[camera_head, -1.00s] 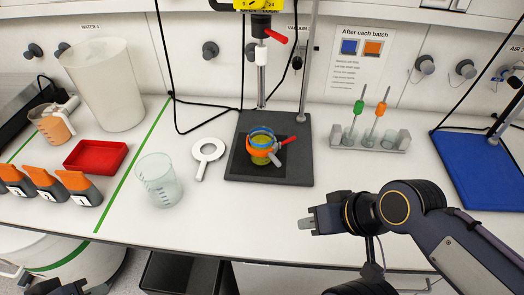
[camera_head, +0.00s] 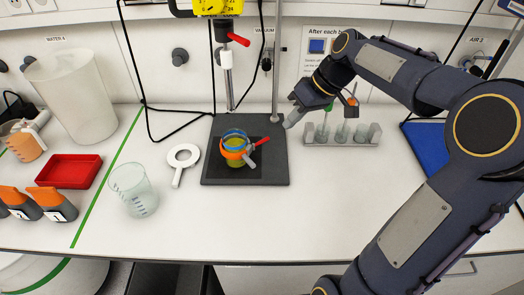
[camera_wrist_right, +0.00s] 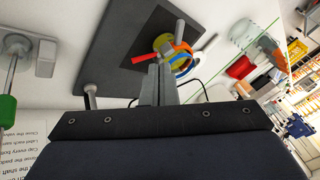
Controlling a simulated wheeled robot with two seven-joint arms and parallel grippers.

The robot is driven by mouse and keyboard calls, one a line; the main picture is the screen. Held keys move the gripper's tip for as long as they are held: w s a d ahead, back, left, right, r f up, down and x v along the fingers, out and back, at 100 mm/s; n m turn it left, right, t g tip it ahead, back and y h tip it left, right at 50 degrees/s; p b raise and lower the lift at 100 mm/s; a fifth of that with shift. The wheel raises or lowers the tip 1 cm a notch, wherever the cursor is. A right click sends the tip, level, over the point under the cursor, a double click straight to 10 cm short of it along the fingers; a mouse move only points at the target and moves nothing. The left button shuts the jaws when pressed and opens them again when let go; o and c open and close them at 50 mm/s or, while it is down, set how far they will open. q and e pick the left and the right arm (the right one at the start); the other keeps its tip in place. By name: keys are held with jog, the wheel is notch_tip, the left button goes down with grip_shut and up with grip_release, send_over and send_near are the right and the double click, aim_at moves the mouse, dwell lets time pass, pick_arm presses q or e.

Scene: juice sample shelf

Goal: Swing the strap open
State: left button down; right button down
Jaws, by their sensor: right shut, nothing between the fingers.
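An orange strap (camera_head: 232,154) goes around a yellow-green cup on the black base plate (camera_head: 270,178) of a stand. The strap also shows in the right wrist view (camera_wrist_right: 166,40), beyond the fingertips. My right gripper (camera_head: 291,112) is shut and empty, above the back right corner of the base plate, apart from the strap. Its fingers (camera_wrist_right: 157,86) are together in the right wrist view. My left gripper is not in view.
A rack (camera_head: 345,139) with stirrers stands close to the right of my right gripper. The stand's rod (camera_head: 277,60) rises behind the plate. The front right of the bench is clear.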

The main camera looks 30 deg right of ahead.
jog(key=x, duration=0.4)
jog(key=a+p+x, duration=0.1)
jog(key=x, duration=0.3)
jog(key=p+x, duration=0.1)
jog(key=x, duration=0.2)
jog(key=shift+a, duration=0.35)
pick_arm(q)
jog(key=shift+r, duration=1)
pick_arm(e)
jog(key=shift+s+a+f, duration=0.15)
jog(key=shift+a+f, duration=0.2)
jog(key=shift+a, duration=0.25)
